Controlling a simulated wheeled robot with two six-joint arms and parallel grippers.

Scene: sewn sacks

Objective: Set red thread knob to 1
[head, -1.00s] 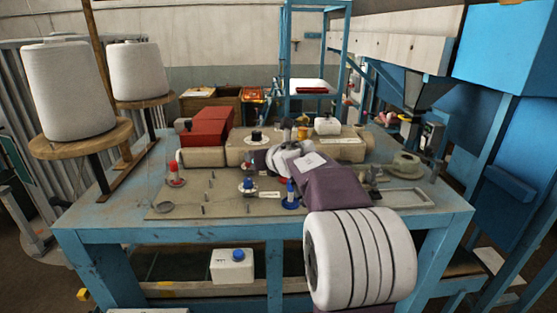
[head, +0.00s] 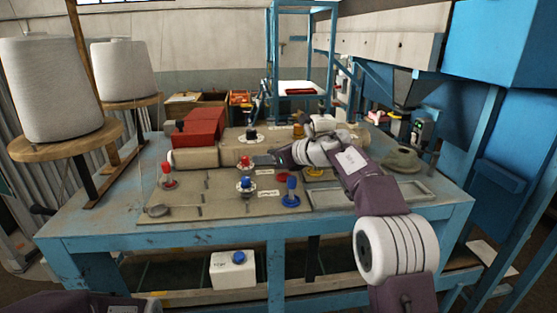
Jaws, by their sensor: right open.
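Two red knobs stand on the panel. One red knob (head: 245,162) sits on a pale dial near the middle, and another red knob (head: 167,174) sits on a pale dial at the left. Which one is the thread knob, and any dial numbers, are too small to tell. My right gripper (head: 264,158) is open just right of the middle red knob, pointing left; I cannot tell whether it touches the knob. My left gripper is out of view.
Blue knobs (head: 246,183) and (head: 291,190) stand in front of the middle red knob, and a black knob (head: 251,134) behind it. Red boxes (head: 204,128) stand at the back left. Large thread cones (head: 45,90) stand at the left edge.

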